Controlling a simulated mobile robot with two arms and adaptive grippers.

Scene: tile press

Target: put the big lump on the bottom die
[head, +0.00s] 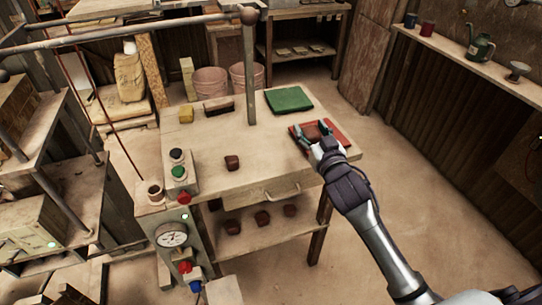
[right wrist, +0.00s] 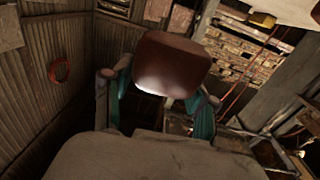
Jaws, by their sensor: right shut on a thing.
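My right gripper (head: 311,135) is shut on a reddish-brown lump (head: 314,129) above or at the red mat (head: 337,139), at the right end of the table. In the right wrist view the lump (right wrist: 170,65) is a rounded block between the teal fingertips. A smaller-looking brown lump (head: 232,162) lies alone on the middle of the table, apart from the gripper. I cannot pick out the bottom die with certainty. My left gripper is out of view.
A green mat (head: 289,100) lies at the table's back right. A yellow block (head: 186,115) and a dark brown block (head: 218,104) lie at the back left. A control box with a gauge (head: 173,236) stands front left.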

